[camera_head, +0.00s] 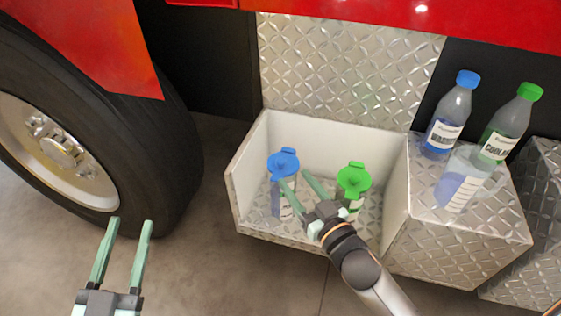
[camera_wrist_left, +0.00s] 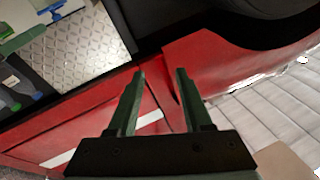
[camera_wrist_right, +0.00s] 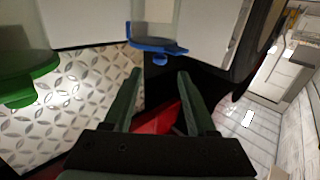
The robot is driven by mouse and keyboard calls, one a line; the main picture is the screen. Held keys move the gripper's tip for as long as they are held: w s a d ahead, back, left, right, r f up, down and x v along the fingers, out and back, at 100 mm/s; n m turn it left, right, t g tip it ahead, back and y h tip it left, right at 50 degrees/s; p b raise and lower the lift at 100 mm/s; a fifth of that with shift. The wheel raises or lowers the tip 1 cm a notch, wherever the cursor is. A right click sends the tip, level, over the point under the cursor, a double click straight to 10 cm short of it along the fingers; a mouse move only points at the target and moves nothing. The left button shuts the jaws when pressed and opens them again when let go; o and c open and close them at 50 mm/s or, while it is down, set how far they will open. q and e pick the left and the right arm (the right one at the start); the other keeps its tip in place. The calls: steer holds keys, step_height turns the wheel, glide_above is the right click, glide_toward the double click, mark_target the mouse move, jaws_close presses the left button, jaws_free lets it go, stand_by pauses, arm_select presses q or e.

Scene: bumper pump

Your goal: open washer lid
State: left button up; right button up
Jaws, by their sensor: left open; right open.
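The washer reservoir (camera_head: 281,200) is a clear container with a blue lid (camera_head: 283,162), standing in the left part of an open metal-plate box. The lid appears shut, with a small tab at its far edge. My right gripper (camera_head: 293,178) is open and empty just in front of and beside the blue lid. In the right wrist view the blue lid (camera_wrist_right: 155,44) and its tab (camera_wrist_right: 160,60) lie just beyond the fingertips, apparently not between them. My left gripper (camera_head: 130,222) is open and empty in front of the tyre, far from the reservoir.
A second reservoir with a green lid (camera_head: 354,178) stands right of the blue one. White box walls (camera_head: 240,165) surround both. On the right-hand ledge stand a blue-capped washer bottle (camera_head: 451,110), a green-capped coolant bottle (camera_head: 511,120) and a clear jug (camera_head: 462,185). A large tyre (camera_head: 165,150) is left.

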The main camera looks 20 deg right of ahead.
mark_target(283, 165)
steer(key=w, duration=0.3)
steer(key=w+a, duration=0.1)
steer(key=w, duration=0.2)
steer(key=shift+w+a+b, duration=0.15)
steer(key=shift+b, duration=0.25)
arm_select(q)
step_height(283, 165, up, 6)
steer(key=s+m+t+h, duration=0.2)
steer(key=shift+d+f, duration=0.15)
steer(key=shift+d, duration=0.15)
arm_select(e)
steer(key=shift+w+a, duration=0.1)
steer(key=shift+w, duration=0.6)
arm_select(q)
steer(key=shift+w, duration=0.1)
arm_select(e)
jaws_close()
